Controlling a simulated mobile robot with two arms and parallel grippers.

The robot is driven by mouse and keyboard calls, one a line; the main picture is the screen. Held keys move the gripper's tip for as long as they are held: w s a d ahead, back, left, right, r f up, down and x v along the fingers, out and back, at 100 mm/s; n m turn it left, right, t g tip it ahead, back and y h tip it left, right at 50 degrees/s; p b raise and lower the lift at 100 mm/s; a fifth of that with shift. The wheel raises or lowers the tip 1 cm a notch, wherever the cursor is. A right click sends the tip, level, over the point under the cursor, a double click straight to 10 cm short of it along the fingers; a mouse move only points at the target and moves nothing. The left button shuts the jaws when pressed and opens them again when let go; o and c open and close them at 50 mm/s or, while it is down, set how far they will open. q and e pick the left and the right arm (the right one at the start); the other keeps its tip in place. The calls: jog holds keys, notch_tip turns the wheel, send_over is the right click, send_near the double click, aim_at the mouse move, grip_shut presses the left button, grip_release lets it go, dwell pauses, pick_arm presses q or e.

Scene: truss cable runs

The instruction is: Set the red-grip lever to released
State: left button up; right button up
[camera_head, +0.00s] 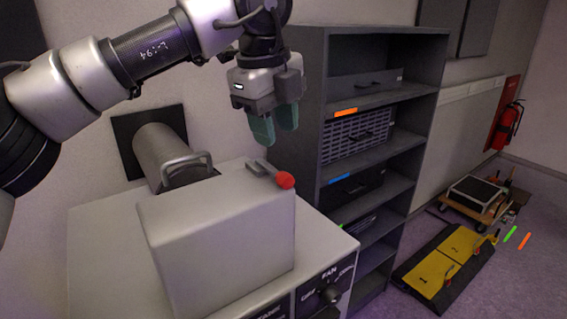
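The red-grip lever (284,180) sits at the back right top edge of a grey box-shaped housing (222,245). Its red ball grip points to the right and toward me, and a short grey arm runs back from it. My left gripper (275,132) hangs above and behind the lever, pointing down, with its two greenish fingers slightly apart and nothing seen between them. It does not touch the lever. My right gripper is not in the picture.
A dark shelf unit (436,75) stands right behind the housing. A grey handle (187,160) and a duct (158,152) are at the back left. A FAN knob (329,293) is on the front panel. Yellow ramps (440,268) and a cart (475,200) lie on the floor at right.

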aim_at(283, 173)
pick_arm(q)
jog(key=f, duration=0.1)
jog(key=f+p, duration=0.1)
jog(key=f, duration=0.1)
jog(key=s+f+p, duration=0.1)
jog(key=shift+d+f, duration=0.15)
jog(key=shift+d, duration=0.15)
jog(key=f, duration=0.1)
jog(key=w+f+p, duration=0.1)
jog(key=shift+w+d+f, duration=0.15)
jog(key=shift+w+f, duration=0.15)
jog(key=shift+f, duration=0.1)
jog(key=shift+w+d+f, duration=0.1)
jog(key=shift+w+f, duration=0.05)
jog(key=shift+f, duration=0.6)
jog(key=shift+s, duration=0.25)
jog(key=shift+c, duration=0.4)
jog(key=shift+w, duration=0.1)
jog(key=shift+c, duration=1.3)
grip_shut()
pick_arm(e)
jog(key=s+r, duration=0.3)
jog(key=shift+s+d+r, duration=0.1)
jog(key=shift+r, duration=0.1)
